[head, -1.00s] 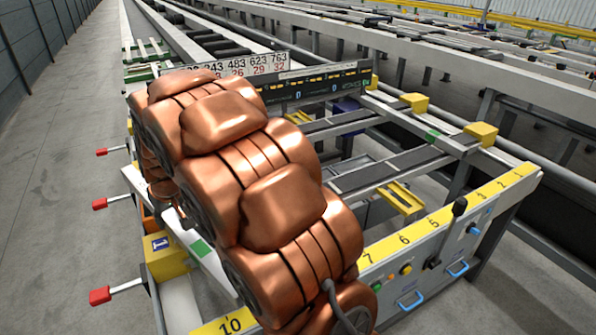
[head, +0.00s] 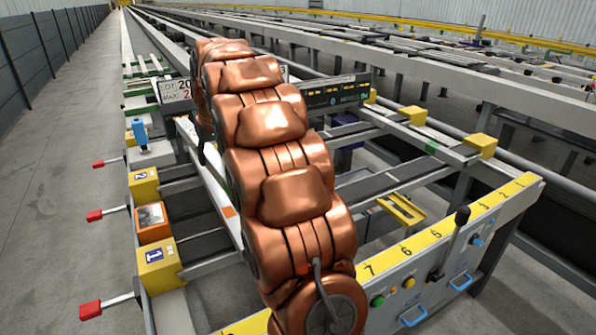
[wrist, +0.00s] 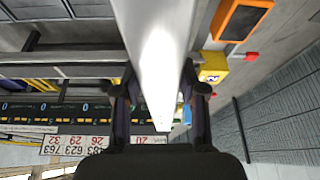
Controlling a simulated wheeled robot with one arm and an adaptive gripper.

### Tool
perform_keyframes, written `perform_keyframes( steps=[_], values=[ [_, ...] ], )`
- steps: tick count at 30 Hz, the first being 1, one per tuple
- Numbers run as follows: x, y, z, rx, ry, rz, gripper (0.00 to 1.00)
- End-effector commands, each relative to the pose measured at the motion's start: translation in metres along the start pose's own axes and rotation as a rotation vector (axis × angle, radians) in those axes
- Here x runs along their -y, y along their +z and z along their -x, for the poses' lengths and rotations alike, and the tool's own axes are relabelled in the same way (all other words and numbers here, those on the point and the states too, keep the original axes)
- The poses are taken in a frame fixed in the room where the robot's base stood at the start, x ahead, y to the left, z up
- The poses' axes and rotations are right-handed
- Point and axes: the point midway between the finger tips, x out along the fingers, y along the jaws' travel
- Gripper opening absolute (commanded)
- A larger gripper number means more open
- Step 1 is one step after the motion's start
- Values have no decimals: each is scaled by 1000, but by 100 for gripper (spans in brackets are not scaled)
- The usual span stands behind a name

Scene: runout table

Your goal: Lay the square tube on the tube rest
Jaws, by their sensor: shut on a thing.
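The square tube (wrist: 155,45) is a pale, smooth bar. In the wrist view it runs from the top edge down between the two dark fingers of my gripper (wrist: 160,100), which is shut on it. In the head view a pale length of the tube (head: 212,185) slants along the left side of my copper-coloured arm, with a small orange patch on it. It looks held above the dark cross-bars. My arm hides the rest of it and most of the gripper. I cannot tell for sure which part is the tube rest; a yellow slotted bracket (head: 403,209) sits right of my arm.
Yellow blocks marked 1 (head: 158,262) and 2 (head: 144,186) flank an orange-framed box (head: 152,222) at left. Red-ended levers stick out beside them. A control panel (head: 430,265) with a black lever stands front right. A number sign (head: 175,92) stands behind.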

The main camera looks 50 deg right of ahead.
Motion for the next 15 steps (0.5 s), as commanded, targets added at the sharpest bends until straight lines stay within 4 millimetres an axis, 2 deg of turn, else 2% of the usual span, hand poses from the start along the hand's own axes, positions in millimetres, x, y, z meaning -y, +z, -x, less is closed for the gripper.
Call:
perform_keyframes(
  steps=[4, 7, 15],
  values=[
    [-26, -1, -2, -3, 13, -27, 0],
    [-41, 2, -10, -1, 20, -42, 0],
    [-65, 20, -50, 2, 32, -65, 0]
  ],
)
